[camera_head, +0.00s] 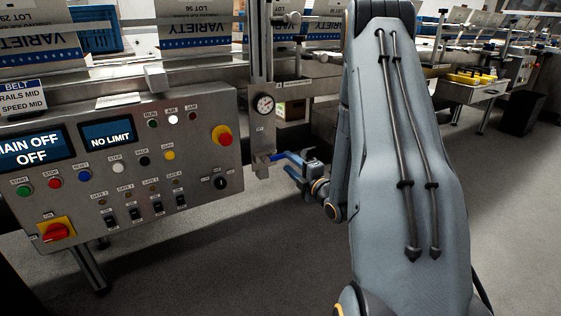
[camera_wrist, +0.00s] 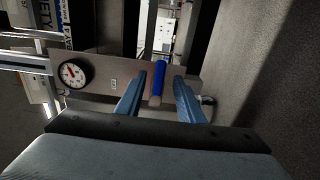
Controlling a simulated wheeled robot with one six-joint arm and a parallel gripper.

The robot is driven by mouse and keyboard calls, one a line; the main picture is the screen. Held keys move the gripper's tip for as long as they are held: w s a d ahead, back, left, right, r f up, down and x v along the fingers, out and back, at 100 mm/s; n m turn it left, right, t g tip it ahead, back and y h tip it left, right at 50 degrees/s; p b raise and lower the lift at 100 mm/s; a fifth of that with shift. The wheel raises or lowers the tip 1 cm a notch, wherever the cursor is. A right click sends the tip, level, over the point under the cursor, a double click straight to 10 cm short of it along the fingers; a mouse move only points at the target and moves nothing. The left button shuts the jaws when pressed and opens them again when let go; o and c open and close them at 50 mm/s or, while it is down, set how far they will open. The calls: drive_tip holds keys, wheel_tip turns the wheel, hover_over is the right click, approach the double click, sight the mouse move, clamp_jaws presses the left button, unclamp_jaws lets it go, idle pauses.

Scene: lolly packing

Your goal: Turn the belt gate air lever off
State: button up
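The blue air lever (camera_head: 275,157) sits low on the narrow metal gauge post in the head view, pointing out to the right, roughly level. In the wrist view the lever (camera_wrist: 159,80) shows as a blue bar between my two fingers. My gripper (camera_head: 290,160) is at the lever in the head view. The wrist view shows my gripper (camera_wrist: 160,84) open, with a finger on each side of the lever and a visible gap on both sides. Whether the fingertips reach past the lever's end is hard to tell.
A round pressure gauge (camera_head: 265,105) is above the lever; it also shows in the wrist view (camera_wrist: 74,73). The control panel (camera_head: 200,150) with buttons, switches and a red stop knob (camera_head: 222,136) stands left of the lever. Open floor (camera_head: 260,250) lies below.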

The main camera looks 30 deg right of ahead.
sight(282, 157)
drive_tip(key=w+b, duration=0.1)
drive_tip(key=w, duration=0.5)
drive_tip(key=shift+w+a+b, duration=0.1)
drive_tip(key=shift+a+b, duration=0.05)
drive_tip(key=shift+b, duration=0.2)
clamp_jaws()
